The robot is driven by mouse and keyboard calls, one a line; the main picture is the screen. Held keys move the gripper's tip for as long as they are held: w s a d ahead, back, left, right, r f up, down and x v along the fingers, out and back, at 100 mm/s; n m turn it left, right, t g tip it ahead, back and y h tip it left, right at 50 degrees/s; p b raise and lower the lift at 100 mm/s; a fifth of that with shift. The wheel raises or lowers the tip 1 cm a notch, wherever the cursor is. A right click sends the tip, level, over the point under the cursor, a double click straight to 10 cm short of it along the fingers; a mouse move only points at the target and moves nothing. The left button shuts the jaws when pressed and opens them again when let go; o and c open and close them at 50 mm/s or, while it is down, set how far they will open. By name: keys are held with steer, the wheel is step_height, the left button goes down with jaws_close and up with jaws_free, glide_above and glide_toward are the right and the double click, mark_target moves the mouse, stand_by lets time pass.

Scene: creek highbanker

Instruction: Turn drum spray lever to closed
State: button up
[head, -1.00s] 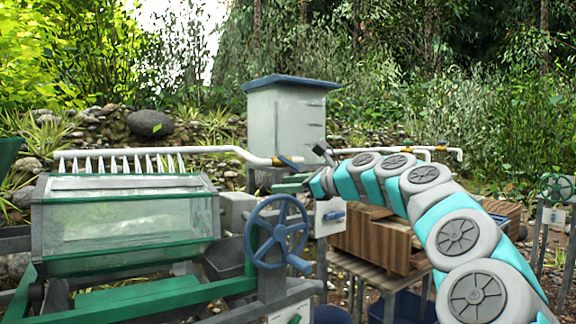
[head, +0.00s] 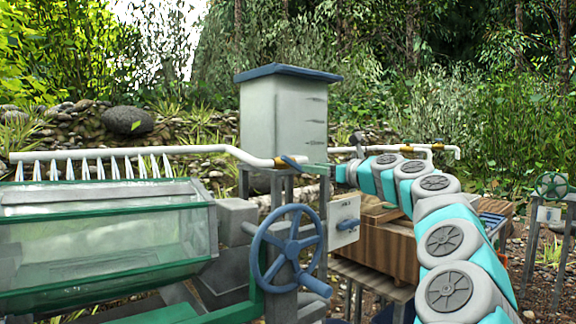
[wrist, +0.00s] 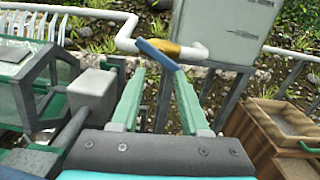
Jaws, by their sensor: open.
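The drum spray lever (head: 291,162) is a blue handle on a brass valve in the white spray pipe (head: 205,149). In the wrist view the blue lever (wrist: 157,54) slants across the brass valve body (wrist: 186,52), at an angle to the pipe. My gripper (head: 318,166) is just right of the lever in the head view. In the wrist view its two green fingers (wrist: 160,74) are open and empty, with the lever just beyond the gap between their tips. I cannot tell whether a tip touches it.
A clear-sided drum (head: 105,238) with green edges stands at left. A blue handwheel (head: 290,250) and a switch panel (head: 344,221) stand below my gripper. A grey tank (head: 285,118) rises behind the valve. A wooden box (head: 375,245) is under my arm.

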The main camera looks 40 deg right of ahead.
mark_target(295, 165)
steer(key=w+n, duration=0.2)
steer(key=n, duration=0.2)
steer(key=w+n, duration=0.2)
steer(key=n, duration=0.1)
steer(key=w+n, duration=0.2)
steer(key=n, duration=0.2)
steer(key=shift+w+a+r+n+p, duration=0.2)
steer(key=shift+a+r+n+p, duration=0.05)
steer(key=shift+a+n+p, duration=0.1)
steer(key=shift+w+f+b, duration=0.25)
steer(key=shift+b, duration=0.1)
steer(key=shift+w, duration=0.5)
jaws_close()
